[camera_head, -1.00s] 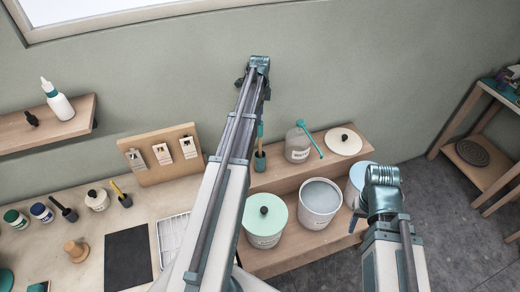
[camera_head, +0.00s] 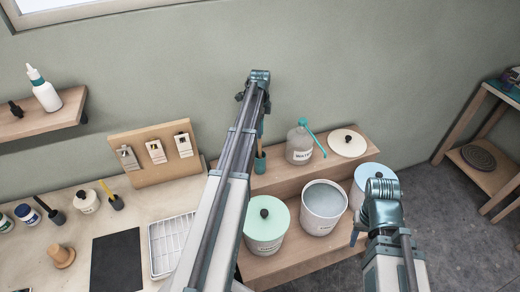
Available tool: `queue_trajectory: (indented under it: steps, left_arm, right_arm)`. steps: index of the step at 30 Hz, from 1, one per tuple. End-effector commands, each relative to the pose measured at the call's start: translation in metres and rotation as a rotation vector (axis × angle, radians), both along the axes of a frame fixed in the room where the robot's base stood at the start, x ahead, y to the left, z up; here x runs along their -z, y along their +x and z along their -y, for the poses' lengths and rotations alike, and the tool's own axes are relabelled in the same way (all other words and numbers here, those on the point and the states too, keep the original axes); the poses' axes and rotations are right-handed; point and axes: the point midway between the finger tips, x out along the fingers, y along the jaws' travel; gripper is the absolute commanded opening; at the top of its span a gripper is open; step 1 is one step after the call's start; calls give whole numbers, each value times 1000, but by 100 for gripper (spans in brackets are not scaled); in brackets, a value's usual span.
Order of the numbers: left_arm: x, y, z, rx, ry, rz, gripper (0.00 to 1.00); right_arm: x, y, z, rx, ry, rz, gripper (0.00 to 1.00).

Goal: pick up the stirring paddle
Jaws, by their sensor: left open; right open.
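A thin upright stick with a teal part and a brown lower part (camera_head: 260,144) stands in a dark teal holder (camera_head: 260,162) on the wooden step shelf; it may be the stirring paddle. My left arm hides part of it. My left gripper (camera_head: 254,92) is open, above it in the picture and against the wall background; its fingers are mostly hidden by its own arm. My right gripper (camera_head: 370,222) is open and empty, in front of the blue-lidded tub (camera_head: 367,178) in the picture.
A water jug with a teal spout (camera_head: 299,146), a cream lid (camera_head: 347,142), an open white bucket (camera_head: 323,208) and a mint-lidded tub (camera_head: 266,226) crowd the step shelf. A white tray (camera_head: 169,245) and black mat (camera_head: 115,262) lie on the left bench.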

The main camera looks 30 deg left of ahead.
Motion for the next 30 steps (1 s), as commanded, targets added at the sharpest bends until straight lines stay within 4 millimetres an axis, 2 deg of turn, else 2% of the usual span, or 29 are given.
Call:
queue_trajectory:
  steps: [1,3,12,23,30]
  left_arm:
    - [13,0,0,0,0,0,68]
    - [18,0,0,0,0,0,68]
    - [17,0,0,0,0,0,66]
    - [17,0,0,0,0,0,2]
    - [17,0,0,0,0,0,0]
  right_arm:
    - [13,0,0,0,0,0,50]
    - [18,0,0,1,0,0,50]
    - [17,0,0,1,0,0,50]
    - [17,0,0,1,0,0,50]
    - [17,0,0,1,0,0,50]
